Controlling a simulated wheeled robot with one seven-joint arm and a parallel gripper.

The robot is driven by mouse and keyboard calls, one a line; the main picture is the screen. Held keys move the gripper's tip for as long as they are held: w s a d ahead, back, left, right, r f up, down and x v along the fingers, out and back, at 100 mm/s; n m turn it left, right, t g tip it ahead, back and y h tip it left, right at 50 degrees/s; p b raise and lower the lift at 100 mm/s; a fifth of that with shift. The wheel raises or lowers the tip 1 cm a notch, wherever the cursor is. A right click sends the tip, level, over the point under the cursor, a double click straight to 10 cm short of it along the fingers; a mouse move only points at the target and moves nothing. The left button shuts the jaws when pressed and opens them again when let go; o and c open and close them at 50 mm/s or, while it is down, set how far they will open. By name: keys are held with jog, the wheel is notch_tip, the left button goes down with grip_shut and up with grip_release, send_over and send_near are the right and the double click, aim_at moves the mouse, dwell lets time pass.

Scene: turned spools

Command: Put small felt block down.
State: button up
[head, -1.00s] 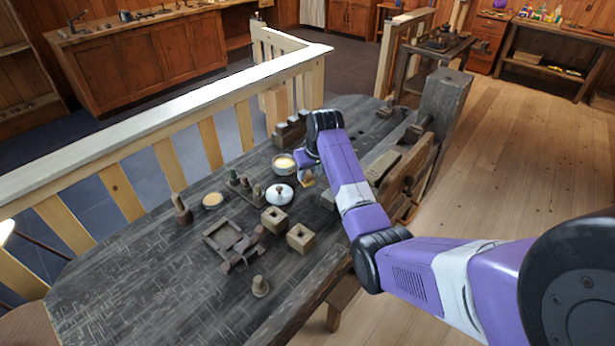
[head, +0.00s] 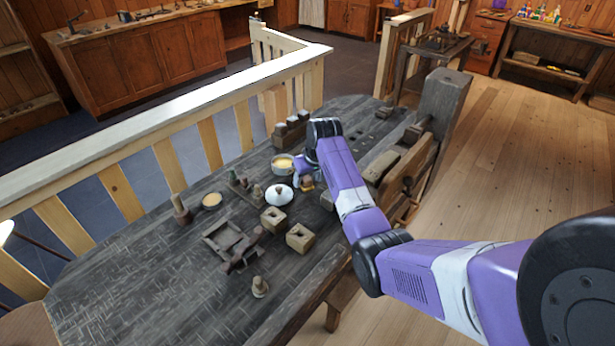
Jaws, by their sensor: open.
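My gripper (head: 304,177) is low over the dark table, just right of the white lidded pot (head: 279,194). It is open, but its fingers are small and partly hidden by my wrist. A small yellow-brown block (head: 307,184), perhaps the felt block, shows right at the fingertips. I cannot tell whether it touches the fingers or rests on the tabletop.
A bowl with pale contents (head: 283,163) stands close left of my gripper. Two square wooden blocks with holes (head: 299,237), a wooden tray (head: 226,238) and turned pieces (head: 260,287) stand nearer. The table's near left (head: 130,290) is clear.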

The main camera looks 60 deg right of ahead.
jog(key=v, duration=1.2)
jog(key=shift+r, duration=0.15)
jog(key=shift+w, duration=0.1)
